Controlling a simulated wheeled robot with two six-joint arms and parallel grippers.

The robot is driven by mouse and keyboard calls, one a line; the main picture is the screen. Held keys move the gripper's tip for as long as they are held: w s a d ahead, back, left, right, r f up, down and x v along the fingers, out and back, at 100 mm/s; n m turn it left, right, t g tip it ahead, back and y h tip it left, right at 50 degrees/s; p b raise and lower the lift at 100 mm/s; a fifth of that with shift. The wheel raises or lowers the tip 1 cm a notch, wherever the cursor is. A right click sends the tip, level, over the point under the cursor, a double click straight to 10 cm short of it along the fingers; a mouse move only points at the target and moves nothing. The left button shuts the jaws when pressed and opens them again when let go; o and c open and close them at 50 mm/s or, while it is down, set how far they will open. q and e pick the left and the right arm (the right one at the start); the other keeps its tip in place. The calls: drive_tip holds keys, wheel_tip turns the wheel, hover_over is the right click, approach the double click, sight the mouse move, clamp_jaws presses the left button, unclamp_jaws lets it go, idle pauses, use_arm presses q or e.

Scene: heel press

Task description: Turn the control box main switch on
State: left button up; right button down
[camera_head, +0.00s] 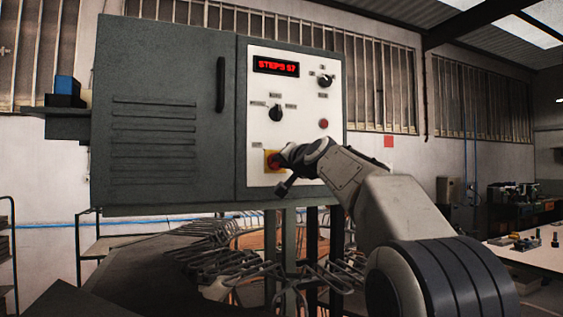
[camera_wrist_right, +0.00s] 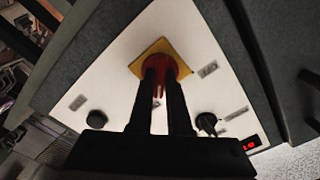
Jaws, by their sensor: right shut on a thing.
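The control box (camera_head: 170,120) is a large dark grey cabinet with a white control panel (camera_head: 300,100) on its right part. The main switch is a red knob (camera_wrist_right: 182,66) on a yellow square plate (camera_head: 268,168), low on the panel; the plate also shows in the right wrist view (camera_wrist_right: 140,66). My right gripper (camera_head: 280,160) reaches it from the right, and its two dark fingers (camera_wrist_right: 160,80) are shut on the red knob, one on each side. The gripper hides part of the knob, so its exact angle is hard to tell. My left gripper is out of view.
The panel also carries a lit red display (camera_head: 276,66), a black knob (camera_head: 325,80) at upper right, another black knob (camera_head: 275,113) mid-panel and a red button (camera_head: 323,124). Metal racks with hangers stand below the box. A cluttered workbench (camera_head: 535,255) is at right.

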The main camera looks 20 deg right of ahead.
idle(0.4)
drive_tip(key=c, duration=0.9)
unclamp_jaws()
drive_tip(key=shift+o, duration=0.2)
drive_tip(key=shift+s, duration=0.1)
drive_tip(key=s+b, duration=0.5)
drive_tip(key=s, duration=0.5)
drive_tip(key=shift+s+d+b, duration=0.15)
drive_tip(key=shift+d+b, duration=0.05)
drive_tip(key=shift+b, duration=0.1)
